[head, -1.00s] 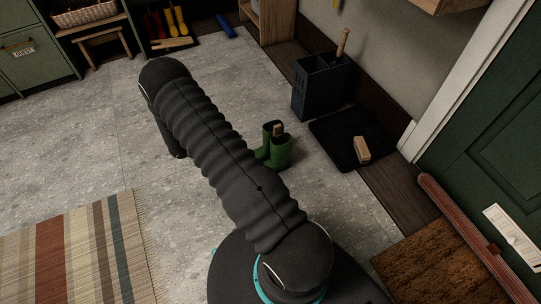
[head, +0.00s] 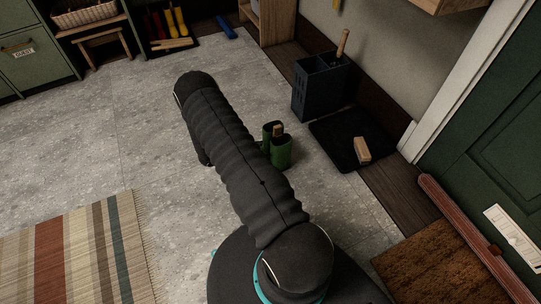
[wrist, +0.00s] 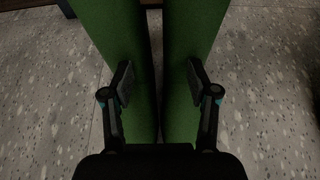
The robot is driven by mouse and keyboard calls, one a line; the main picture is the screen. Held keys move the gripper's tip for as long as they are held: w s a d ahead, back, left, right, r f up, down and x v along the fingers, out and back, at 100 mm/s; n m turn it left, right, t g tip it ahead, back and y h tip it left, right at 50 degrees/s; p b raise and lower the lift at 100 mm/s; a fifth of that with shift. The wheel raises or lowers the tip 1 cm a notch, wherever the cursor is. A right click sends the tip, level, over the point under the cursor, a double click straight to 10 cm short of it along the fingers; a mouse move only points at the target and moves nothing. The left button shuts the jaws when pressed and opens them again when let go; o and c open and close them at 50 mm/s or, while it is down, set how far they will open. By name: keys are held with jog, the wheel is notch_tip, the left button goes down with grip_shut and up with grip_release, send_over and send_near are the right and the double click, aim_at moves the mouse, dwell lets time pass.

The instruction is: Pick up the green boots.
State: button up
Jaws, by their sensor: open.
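The green boots (head: 281,153) stand upright on the stone floor, partly hidden behind my arm in the head view. A wooden piece shows at their tops. In the wrist view the two green boot shafts (wrist: 196,40) rise side by side, close in front of the camera. My gripper (wrist: 159,82) is open, with one finger pad at each side over the green shafts. I cannot tell whether the pads touch the boots. The head view does not show the gripper's fingers.
A black mat (head: 343,145) with a wooden block (head: 362,150) lies right of the boots. A dark umbrella bin (head: 318,88) stands behind. A striped rug (head: 75,250) lies at left.

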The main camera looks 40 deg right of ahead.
aim_at(269, 149)
jog(key=x, duration=0.5)
jog(key=shift+w+f, duration=0.1)
jog(key=shift+w, duration=0.15)
grip_shut()
